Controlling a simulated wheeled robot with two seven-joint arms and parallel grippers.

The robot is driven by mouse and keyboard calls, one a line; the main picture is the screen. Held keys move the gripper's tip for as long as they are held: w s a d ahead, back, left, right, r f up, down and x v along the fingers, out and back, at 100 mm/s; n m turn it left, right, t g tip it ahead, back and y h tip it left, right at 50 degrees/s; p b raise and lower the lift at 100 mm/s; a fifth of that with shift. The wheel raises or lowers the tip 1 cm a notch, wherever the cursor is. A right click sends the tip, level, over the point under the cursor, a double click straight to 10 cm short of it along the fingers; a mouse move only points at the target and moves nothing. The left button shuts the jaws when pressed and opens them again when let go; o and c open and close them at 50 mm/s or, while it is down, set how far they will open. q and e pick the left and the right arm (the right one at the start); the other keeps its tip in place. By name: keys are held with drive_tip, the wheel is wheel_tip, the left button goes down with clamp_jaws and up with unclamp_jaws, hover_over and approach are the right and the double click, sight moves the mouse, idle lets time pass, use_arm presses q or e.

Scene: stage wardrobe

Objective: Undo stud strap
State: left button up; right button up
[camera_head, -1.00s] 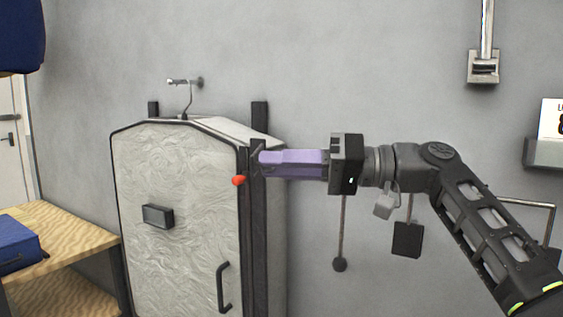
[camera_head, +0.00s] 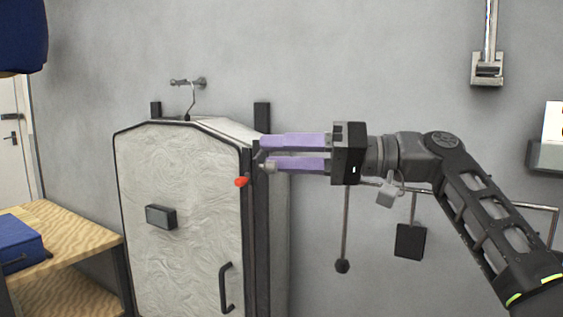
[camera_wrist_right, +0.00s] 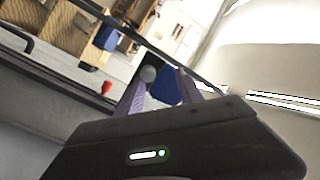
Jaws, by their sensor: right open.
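A pale cabinet (camera_head: 180,215) with dark edging stands against the wall. A small grey round knob, perhaps the stud (camera_head: 268,167), sits at its right front edge; it also shows in the right wrist view (camera_wrist_right: 148,73). Which dark piece there is the strap I cannot tell. My right gripper (camera_head: 264,153) has two purple fingers, open, pointing left at this edge. The knob lies at the lower fingertip in the head view and between the fingertips in the wrist view; contact is unclear. A red tip (camera_head: 241,182) is just left and below. My left gripper is not in view.
The cabinet door has a black handle (camera_head: 226,287) and a dark box (camera_head: 160,216). A wooden shelf (camera_head: 75,236) with a blue book (camera_head: 18,246) stands at the left. Black pieces (camera_head: 410,241) hang from a wall rail below my right arm.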

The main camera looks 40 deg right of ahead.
wheel_tip(320, 180, up, 8)
drive_tip(key=p, duration=0.3)
idle(0.5)
